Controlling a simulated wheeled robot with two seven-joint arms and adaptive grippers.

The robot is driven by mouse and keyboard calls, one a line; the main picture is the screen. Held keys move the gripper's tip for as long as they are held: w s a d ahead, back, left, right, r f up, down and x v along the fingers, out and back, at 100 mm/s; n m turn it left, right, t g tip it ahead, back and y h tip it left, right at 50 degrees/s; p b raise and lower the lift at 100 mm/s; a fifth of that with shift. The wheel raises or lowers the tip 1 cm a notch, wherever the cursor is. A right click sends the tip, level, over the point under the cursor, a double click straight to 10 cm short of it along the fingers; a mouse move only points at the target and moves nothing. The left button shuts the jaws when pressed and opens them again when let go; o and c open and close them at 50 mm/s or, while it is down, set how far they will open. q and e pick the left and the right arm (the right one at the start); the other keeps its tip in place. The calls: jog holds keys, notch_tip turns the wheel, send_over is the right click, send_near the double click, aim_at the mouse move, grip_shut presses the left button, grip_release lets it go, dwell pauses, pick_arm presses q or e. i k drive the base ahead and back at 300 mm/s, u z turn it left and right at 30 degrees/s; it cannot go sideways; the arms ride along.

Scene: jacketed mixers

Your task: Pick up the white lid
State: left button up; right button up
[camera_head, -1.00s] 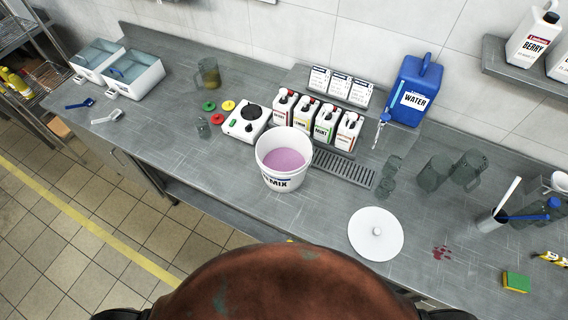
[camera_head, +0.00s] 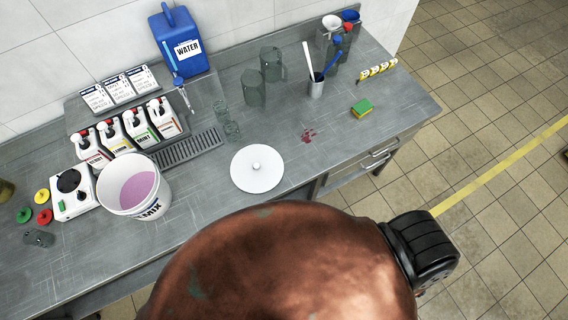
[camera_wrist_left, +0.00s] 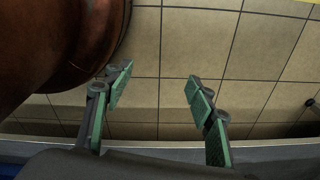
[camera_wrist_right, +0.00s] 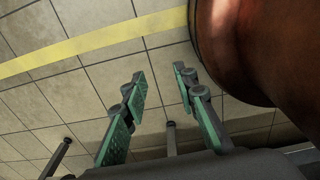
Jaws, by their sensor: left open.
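The white lid (camera_head: 257,169) is a round disc with a small knob in its middle. It lies flat on the grey counter near its front edge in the head view, to the right of the white MIX bucket (camera_head: 151,207). The bucket is uncovered and holds a pink-purple liquid. My left gripper (camera_wrist_left: 158,98) is open and empty, over the tiled floor in the left wrist view. My right gripper (camera_wrist_right: 160,100) has its fingers apart and empty, also over the floor in the right wrist view. Neither gripper shows in the head view; both are away from the lid.
Glass jugs (camera_head: 253,87), small beakers, a drip grate (camera_head: 188,147) and a blue water jug (camera_head: 182,42) stand behind the lid. A red spill (camera_head: 308,134) and a sponge (camera_head: 362,108) lie to its right. The counter around the lid is clear.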

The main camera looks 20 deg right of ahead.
aim_at(258, 168)
jog(key=z, duration=0.3)
jog(key=k, duration=1)
jog(key=u, duration=1.6)
jog(key=i, duration=1.7)
jog(key=z, duration=1.65)
